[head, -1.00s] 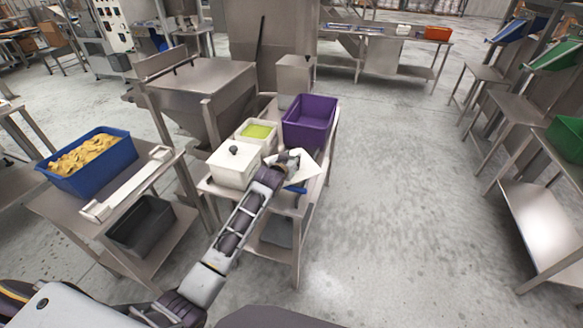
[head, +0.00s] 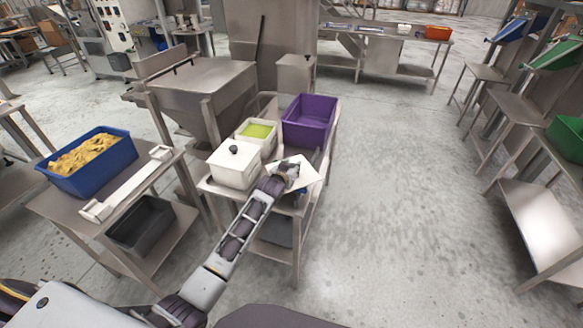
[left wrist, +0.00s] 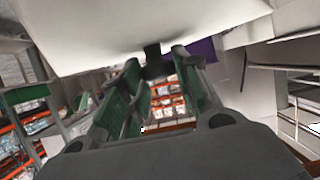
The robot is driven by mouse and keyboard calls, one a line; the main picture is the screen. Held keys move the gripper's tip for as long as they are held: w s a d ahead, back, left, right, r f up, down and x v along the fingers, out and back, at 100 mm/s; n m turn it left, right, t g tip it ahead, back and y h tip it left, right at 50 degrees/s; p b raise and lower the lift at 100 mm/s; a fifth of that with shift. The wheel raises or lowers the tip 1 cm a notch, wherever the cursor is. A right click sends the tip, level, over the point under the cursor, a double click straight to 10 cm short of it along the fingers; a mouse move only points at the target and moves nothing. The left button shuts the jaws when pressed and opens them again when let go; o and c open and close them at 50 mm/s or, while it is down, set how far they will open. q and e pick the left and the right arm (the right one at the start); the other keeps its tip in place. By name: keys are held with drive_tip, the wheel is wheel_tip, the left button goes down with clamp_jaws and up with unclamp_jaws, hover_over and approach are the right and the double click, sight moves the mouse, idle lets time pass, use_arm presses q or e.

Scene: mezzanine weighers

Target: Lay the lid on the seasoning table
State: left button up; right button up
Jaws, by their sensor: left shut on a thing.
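My left gripper (head: 291,170) is shut on the dark knob (left wrist: 153,50) of a white lid (head: 309,171). In the left wrist view the lid (left wrist: 120,30) spans the top, with the green-padded fingers (left wrist: 157,72) at its knob. The lid is over the front right of the metal seasoning table (head: 283,212); I cannot tell whether it touches the top. On this table stand a white tub with a black-knobbed lid (head: 233,166) and an open white tub with green contents (head: 257,131). My right gripper is not in view.
A purple crate (head: 308,119) stands at the back of the table, behind the lid. A metal hopper (head: 205,90) adjoins the table on the left. A side table holds a blue crate of yellow food (head: 95,165). The floor on the right (head: 405,200) is clear.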

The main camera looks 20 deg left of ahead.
use_arm(q)
drive_tip(key=shift+f, duration=0.35)
drive_tip(key=o, duration=1)
drive_tip(key=shift+o, duration=0.2)
drive_tip(key=shift+r, duration=0.75)
drive_tip(key=shift+s, duration=0.55)
drive_tip(key=v, duration=1.1)
drive_tip(key=shift+o, duration=0.3)
drive_tip(key=shift+w+r, duration=0.1)
